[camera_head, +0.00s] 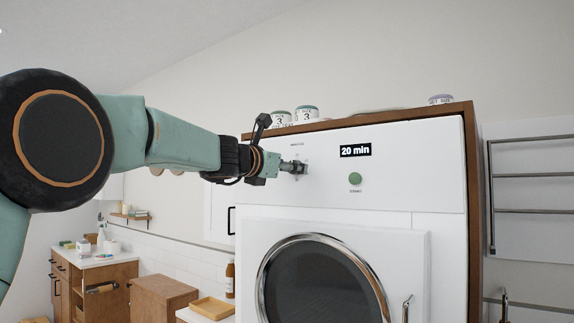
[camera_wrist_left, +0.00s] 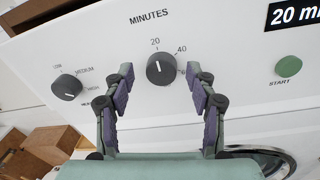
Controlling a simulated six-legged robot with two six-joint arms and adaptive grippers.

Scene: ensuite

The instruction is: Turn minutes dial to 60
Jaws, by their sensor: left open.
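The minutes dial (camera_wrist_left: 160,69) is a dark round knob on the white front panel, under the word MINUTES. Its pale pointer line points up toward the 20 mark, and marks for 20, 40 and 60 sit around it, the last partly hidden. The display (camera_head: 355,150) reads "20 min". My left gripper (camera_wrist_left: 160,88) is open, with one finger on each side of the dial; I cannot tell if the fingers touch it. My right gripper is not in view.
A second dark knob (camera_wrist_left: 67,87) with heat marks is left of the minutes dial. A green START button (camera_head: 355,178) is below the display. The round glass door (camera_head: 320,283) is underneath. Several jars, including one white jar (camera_head: 306,114), stand on top of the machine.

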